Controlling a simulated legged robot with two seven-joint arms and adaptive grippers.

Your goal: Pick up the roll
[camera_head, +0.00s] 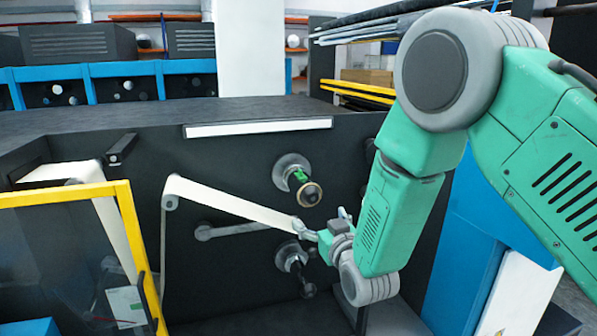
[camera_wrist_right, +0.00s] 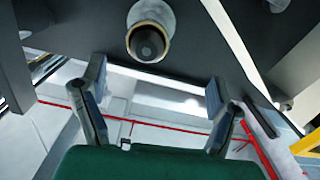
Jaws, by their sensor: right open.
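The small roll (camera_head: 309,194), with a tan rim and dark centre, sits on the upper spindle (camera_head: 284,166) of the dark machine panel. A round piece with a tan rim and dark core, apparently this roll (camera_wrist_right: 149,42), shows at the top of the right wrist view. My right gripper (camera_head: 323,221) is just below and to the right of the roll in the head view. Its two fingers are spread, with nothing between them; the gripper also shows in the wrist view (camera_wrist_right: 156,78). My left gripper is not in view.
A pale web (camera_head: 225,205) slants from a guide roller down toward my right gripper. A lower spindle (camera_head: 291,258) sticks out below the gripper. A yellow-framed guard (camera_head: 128,225) stands at left. A blue panel (camera_head: 465,255) is at right.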

